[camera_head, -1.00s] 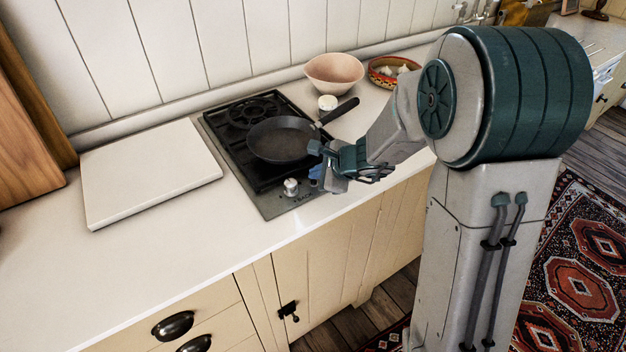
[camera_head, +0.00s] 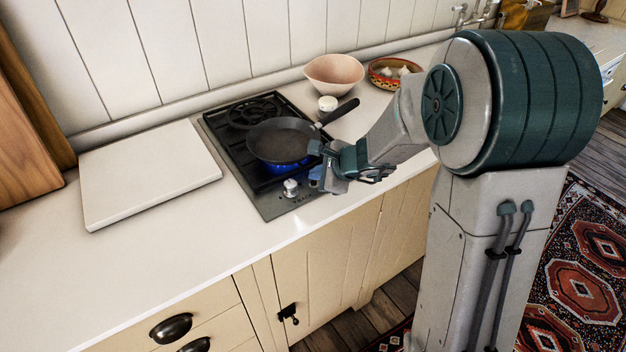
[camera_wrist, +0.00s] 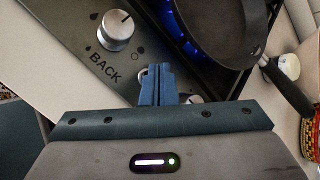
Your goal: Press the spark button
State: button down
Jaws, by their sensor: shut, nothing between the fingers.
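The hob (camera_head: 272,204) is a dark two-burner stove with a front control strip. My gripper (camera_wrist: 157,70) is shut and empty, with its blue fingertips down at the control strip. In the wrist view, a small round metal piece (camera_wrist: 143,71), perhaps the spark button, shows partly behind the fingertips. Contact cannot be told for sure. A silver knob (camera_wrist: 118,25) stands beside the word BACK, and it also shows in the head view (camera_head: 290,187). Another pale knob (camera_wrist: 190,98) is mostly hidden by my gripper. A blue flame (camera_wrist: 197,51) burns under the frying pan.
The dark frying pan (camera_head: 280,143) sits on the front burner, its handle (camera_head: 341,112) pointing back right. A white board (camera_head: 150,170) lies left; the front counter is clear.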

notch_tip(320, 180, up, 6)
jog(key=p, duration=0.5)
dwell(0.8)
jog(key=s+d+r+n+g+h, duration=0.1)
jog(key=s+d+r+n+h, duration=0.1)
jog(key=s+d+n, duration=0.3)
jog(key=s+d+r+n+g+h, duration=0.1)
jog(key=s+d+r+n+h, duration=0.1)
jog(key=s+n, duration=0.5)
jog(key=s+d+r+n+g+h, duration=0.1)
jog(key=s+d+r+n, duration=0.3)
jog(key=s, duration=0.9)
jog(key=d+n+h, duration=0.1)
jog(key=d+n, duration=0.1)
jog(key=d, duration=0.1)
jog(key=shift+d+h, duration=0.3)
jog(key=shift+d, duration=0.05)
